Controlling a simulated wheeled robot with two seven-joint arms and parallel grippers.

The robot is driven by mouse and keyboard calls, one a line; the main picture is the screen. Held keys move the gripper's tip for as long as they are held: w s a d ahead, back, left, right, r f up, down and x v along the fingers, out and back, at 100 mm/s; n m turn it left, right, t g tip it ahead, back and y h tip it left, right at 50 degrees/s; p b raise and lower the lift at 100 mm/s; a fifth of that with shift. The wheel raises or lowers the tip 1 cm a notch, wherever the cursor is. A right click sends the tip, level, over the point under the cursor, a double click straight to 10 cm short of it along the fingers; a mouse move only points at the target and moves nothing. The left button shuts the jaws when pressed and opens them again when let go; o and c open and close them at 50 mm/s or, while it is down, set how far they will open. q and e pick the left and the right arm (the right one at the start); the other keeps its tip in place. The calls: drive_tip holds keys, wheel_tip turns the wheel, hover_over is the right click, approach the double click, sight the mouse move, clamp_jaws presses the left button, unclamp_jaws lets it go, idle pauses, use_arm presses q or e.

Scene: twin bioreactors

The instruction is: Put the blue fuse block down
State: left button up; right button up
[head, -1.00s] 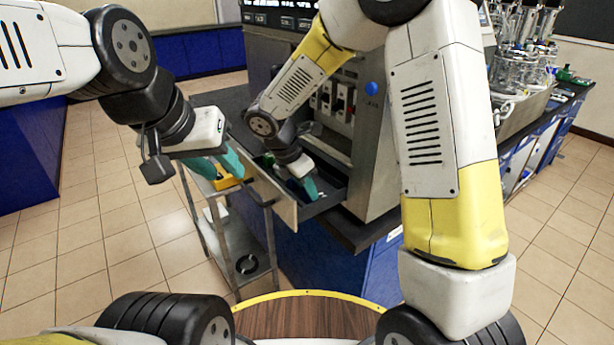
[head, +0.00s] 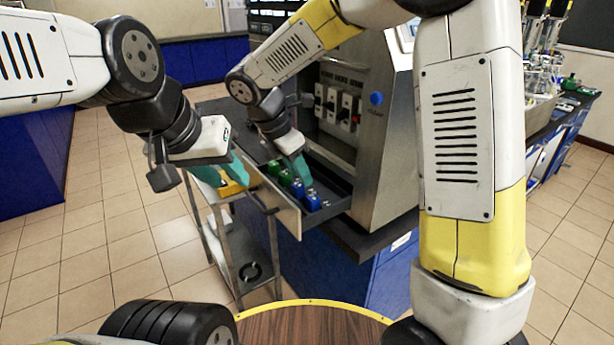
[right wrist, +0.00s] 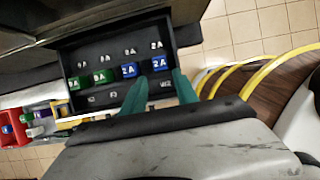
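Two blue fuse blocks sit in the open drawer (head: 327,207). The front blue block (head: 312,200) and the second blue block (head: 298,189) also show in the right wrist view, both labelled 2A: one (right wrist: 160,64) at the right end of the row, the other (right wrist: 128,70) to its left. My right gripper (head: 297,168) is above the drawer. Its fingers (right wrist: 160,76) are apart, either side of the right-end block, which appears free just beyond the tips. My left gripper (head: 224,176) hangs over the cart, its fingers seemingly apart with nothing visibly held.
Two green blocks (right wrist: 100,77) (right wrist: 73,83) share the drawer's row. A metal cart (head: 243,250) stands left of the drawer, with a yellow bin (head: 233,187) on top. The cabinet with a row of breakers (head: 345,108) rises behind the drawer.

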drive_tip(key=s+d+r+m+t+y, duration=0.1)
drive_tip(key=s+d+r+m+y, duration=0.2)
drive_tip(key=s+d+r+m, duration=0.2)
drive_tip(key=s+d+r+m+t+y, duration=0.2)
drive_tip(key=s+d+r+m, duration=0.3)
drive_tip(key=s+d+m, duration=0.7)
drive_tip(key=m+y, duration=0.1)
drive_tip(key=m, duration=0.6)
drive_tip(key=shift+s+m, duration=0.25)
drive_tip(key=shift+m, duration=0.05)
use_arm(q)
drive_tip(key=shift+c, duration=0.5)
use_arm(e)
drive_tip(key=shift+d, duration=0.1)
